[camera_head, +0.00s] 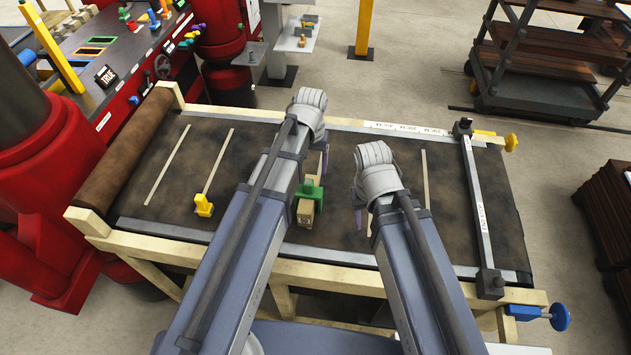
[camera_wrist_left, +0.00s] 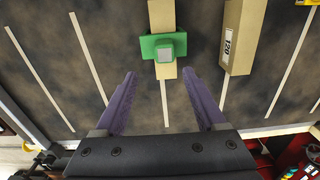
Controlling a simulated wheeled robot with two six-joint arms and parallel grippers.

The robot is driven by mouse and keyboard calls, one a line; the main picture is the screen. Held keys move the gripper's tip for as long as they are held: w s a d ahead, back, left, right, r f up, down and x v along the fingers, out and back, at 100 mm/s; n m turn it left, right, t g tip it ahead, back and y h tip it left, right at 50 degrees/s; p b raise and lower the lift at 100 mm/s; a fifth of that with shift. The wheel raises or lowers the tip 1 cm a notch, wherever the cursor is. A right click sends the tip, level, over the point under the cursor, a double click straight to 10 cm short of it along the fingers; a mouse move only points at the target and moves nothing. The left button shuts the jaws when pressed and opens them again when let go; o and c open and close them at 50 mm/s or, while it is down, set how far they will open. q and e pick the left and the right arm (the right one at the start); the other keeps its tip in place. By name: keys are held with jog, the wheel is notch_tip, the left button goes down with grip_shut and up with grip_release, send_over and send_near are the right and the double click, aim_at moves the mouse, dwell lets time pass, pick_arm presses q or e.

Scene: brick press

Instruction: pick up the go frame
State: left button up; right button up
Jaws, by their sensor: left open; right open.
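The green go frame (camera_head: 312,192) sits on a pale wooden brick on the belt, just below my left wrist. In the left wrist view the go frame (camera_wrist_left: 163,46) wraps across the brick (camera_wrist_left: 162,16) and has a raised, grey-topped knob. My left gripper (camera_wrist_left: 158,74) is open, with its purple fingers to either side and the go frame just beyond the tips, apart from them. In the head view the left arm hides part of the frame and most of the fingers. My right gripper (camera_head: 361,218) is open over the belt to the right, mostly hidden by its wrist.
A second brick (camera_wrist_left: 238,38) labelled 120 lies beside the framed one. A yellow piece (camera_head: 204,205) stands on the dark belt (camera_head: 260,165) to the left. A metal crossbar (camera_head: 477,200) spans the belt's right end. A red machine with a control panel (camera_head: 130,60) stands at left.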

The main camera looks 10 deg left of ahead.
aim_at(308, 181)
pick_arm(q)
jog(key=shift+s+f+b, duration=0.1)
jog(key=shift+f+b, duration=0.9)
jog(key=shift+b, duration=0.05)
jog(key=shift+f+b, duration=0.4)
jog(key=shift+f, duration=0.05)
jog(key=shift+r, duration=0.1)
jog(key=shift+s+a+f+b, duration=0.1)
jog(key=shift+s+f+b, duration=0.05)
jog(key=shift+f+b, duration=0.2)
jog(key=f+b, duration=0.3)
jog(key=s+f+b, duration=0.1)
jog(key=shift+a+f, duration=0.3)
jog(key=shift+r, duration=0.1)
